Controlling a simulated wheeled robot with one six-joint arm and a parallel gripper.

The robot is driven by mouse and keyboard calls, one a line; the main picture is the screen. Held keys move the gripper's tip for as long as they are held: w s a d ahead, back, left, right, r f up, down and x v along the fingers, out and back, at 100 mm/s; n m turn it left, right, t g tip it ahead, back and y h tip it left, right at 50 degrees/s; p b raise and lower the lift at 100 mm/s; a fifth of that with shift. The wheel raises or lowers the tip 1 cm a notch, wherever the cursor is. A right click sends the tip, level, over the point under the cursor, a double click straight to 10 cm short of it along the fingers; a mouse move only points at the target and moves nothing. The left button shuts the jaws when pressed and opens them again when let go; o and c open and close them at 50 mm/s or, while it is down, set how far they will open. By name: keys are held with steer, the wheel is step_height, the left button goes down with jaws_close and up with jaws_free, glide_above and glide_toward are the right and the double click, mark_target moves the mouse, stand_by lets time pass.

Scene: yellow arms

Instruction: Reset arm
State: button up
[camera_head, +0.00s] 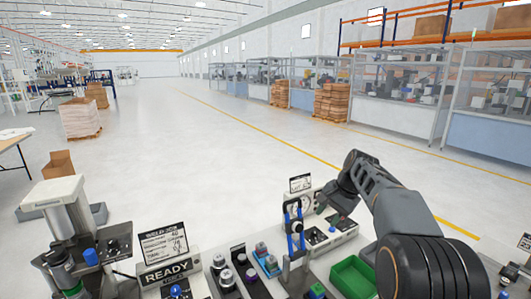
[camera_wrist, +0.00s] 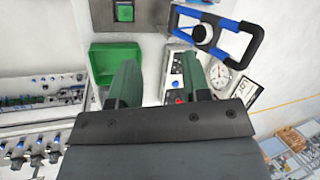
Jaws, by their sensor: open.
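My dark arm reaches in from the right in the head view, bent over the back right of the workbench. My gripper (camera_wrist: 162,88) shows in the wrist view with two green-tipped fingers spread well apart and nothing between them. In the head view the gripper end (camera_head: 338,200) is dark and small, beside the gauge panel, and its fingers are hard to make out. In the wrist view a control panel with a red button (camera_wrist: 180,98) lies beyond the gap between the fingers.
A green bin (camera_head: 352,278) stands on the bench below my arm. A blue-handled clamp device (camera_head: 295,232) stands left of the gripper. A "READY" sign (camera_head: 167,270) and a press machine (camera_head: 65,215) are at the left. The factory floor beyond is open.

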steer(key=s+a+f+n+t+h+b, duration=0.1)
steer(key=s+f+n, duration=0.3)
steer(key=s, duration=0.9)
steer(key=s+a+f+n+t+h+b, duration=0.1)
steer(key=s+f+n+t+h+b, duration=0.1)
steer(key=s, duration=1.1)
steer(key=shift+f+n+t+h, duration=0.3)
steer(key=shift+f+n+h, duration=0.2)
steer(key=shift+f+n, duration=0.65)
steer(key=shift+s, duration=0.1)
